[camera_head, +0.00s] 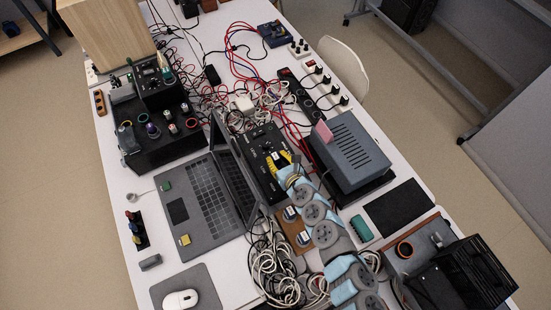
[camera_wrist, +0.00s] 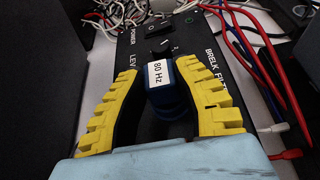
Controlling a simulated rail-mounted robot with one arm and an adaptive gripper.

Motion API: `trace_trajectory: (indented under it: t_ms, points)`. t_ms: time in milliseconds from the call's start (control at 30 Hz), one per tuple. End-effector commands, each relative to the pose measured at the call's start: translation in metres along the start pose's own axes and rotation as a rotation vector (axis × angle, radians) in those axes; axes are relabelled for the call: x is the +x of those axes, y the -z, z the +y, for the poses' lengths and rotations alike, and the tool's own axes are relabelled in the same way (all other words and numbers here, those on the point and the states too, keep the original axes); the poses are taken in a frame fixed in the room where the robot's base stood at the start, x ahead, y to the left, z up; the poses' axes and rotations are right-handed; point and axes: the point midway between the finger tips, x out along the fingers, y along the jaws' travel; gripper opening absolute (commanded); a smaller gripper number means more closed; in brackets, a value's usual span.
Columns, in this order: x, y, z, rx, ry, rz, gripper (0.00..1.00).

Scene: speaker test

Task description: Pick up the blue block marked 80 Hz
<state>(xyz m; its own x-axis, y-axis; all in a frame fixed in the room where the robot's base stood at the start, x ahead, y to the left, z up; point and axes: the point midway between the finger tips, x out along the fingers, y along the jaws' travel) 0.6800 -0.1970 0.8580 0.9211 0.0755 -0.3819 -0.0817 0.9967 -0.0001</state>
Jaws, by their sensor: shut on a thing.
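The blue block (camera_wrist: 186,73) has a white label reading 80 Hz and is in the middle of the wrist view. My gripper (camera_wrist: 161,65) has yellow ridged fingers, one on each side of the block, and is shut on it. Behind the block is a black control panel (camera_wrist: 142,38) with switches and white lettering. I cannot tell whether the block touches the panel. In the camera_head view my gripper (camera_head: 284,160) is over the right part of the black device (camera_head: 259,150); the block is hard to make out there.
An open laptop (camera_head: 200,203) lies left of the device, and a grey vented box (camera_head: 347,150) stands close on the right. Red and white cables (camera_head: 240,45) crowd the back. More white cables (camera_head: 275,265) lie in front. Table room near the device is tight.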

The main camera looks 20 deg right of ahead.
Motion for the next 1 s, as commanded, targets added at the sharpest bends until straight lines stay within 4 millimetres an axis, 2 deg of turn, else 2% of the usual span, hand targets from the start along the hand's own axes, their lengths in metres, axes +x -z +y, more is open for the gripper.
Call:
trace_trajectory:
  t_ms: [233,367,1000]
  points:
    - [-0.001,0.000,0.000,0.000,0.000,0.002,0.00]
    - [-0.004,-0.007,0.000,-0.003,0.000,0.003,0.00]
    - [-0.036,-0.086,0.000,-0.001,0.000,0.001,0.00]
